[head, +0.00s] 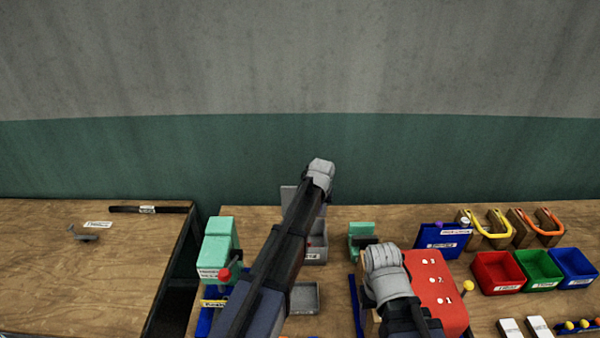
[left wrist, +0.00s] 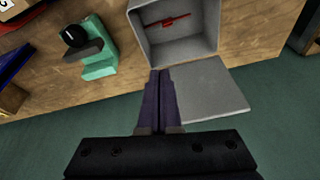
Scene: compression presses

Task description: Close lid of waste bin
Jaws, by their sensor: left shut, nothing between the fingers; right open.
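The grey waste bin (left wrist: 175,50) shows in the left wrist view with its lid (left wrist: 208,92) swung open on its hinge side. A red item (left wrist: 166,21) lies inside the bin. In the head view the bin (head: 318,252) is partly hidden behind my left arm, and the raised lid (head: 289,197) shows beside the arm. My left gripper (left wrist: 160,74) is shut and empty, its tips beside the lid near the bin's hinge edge; I cannot tell whether they touch. My right gripper (head: 381,256) is open, beside the red box, its fingers mostly hidden.
A red box (head: 436,285) stands right of the bin. A green press (head: 217,250) is to its left, and a small green press (head: 361,238) to its right. A grey tray (head: 304,298) lies in front. Coloured bins (head: 498,272) stand at right. The wall is close behind.

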